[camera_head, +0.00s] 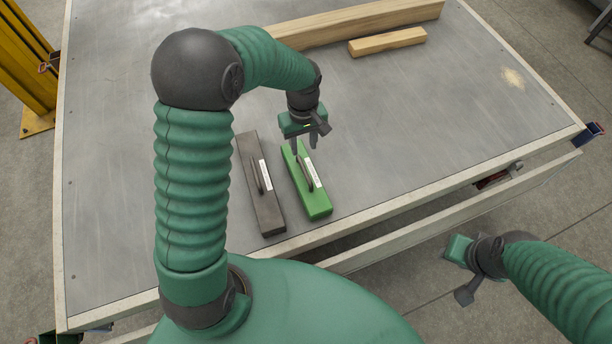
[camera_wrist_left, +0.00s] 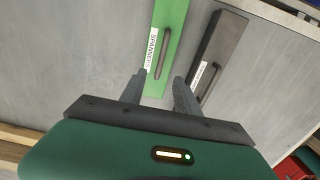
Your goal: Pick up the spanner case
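The spanner case is a long green box (camera_head: 318,203) with a handle on top, lying flat on the metal table. Its white label reads "SPANNERS" in the left wrist view (camera_wrist_left: 172,18). My left gripper (camera_head: 305,146) is above the far end of the green case, pointing down.
A dark grey case (camera_head: 265,211) with a handle lies close to the left of the green case. A long wooden beam (camera_head: 360,19) and a shorter block (camera_head: 387,42) lie at the back. A rail (camera_head: 450,210) runs along the front edge.

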